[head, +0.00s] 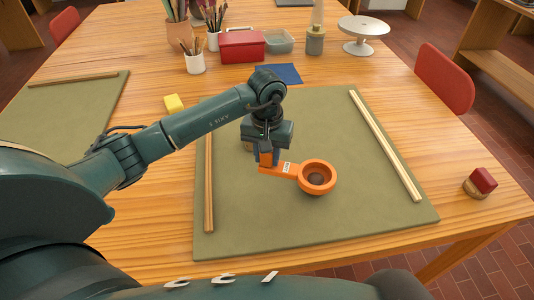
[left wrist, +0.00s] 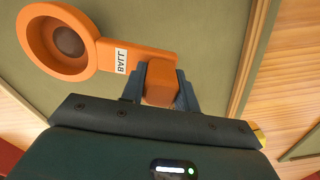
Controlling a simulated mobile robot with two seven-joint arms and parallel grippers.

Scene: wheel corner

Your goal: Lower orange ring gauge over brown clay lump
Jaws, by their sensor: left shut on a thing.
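The orange ring gauge (head: 318,177) has a round ring and a flat handle with a white label; in the left wrist view the ring gauge (left wrist: 110,55) reads "BALL" on its label. My left gripper (head: 268,158) is shut on the block at the end of the handle; its fingers also show in the left wrist view (left wrist: 160,85). The brown clay lump (head: 316,179) shows inside the ring's opening, and the lump also shows in the left wrist view (left wrist: 68,41). The ring surrounds it as seen from both cameras. I cannot tell how high the ring is above the mat. My right gripper is not in view.
The green mat (head: 330,225) lies under the ring, with wooden strips (head: 385,145) along its sides. A red-topped block (head: 481,182) stands right of the mat. Pots with tools, a red box (head: 242,46) and a white turntable (head: 362,30) stand at the back.

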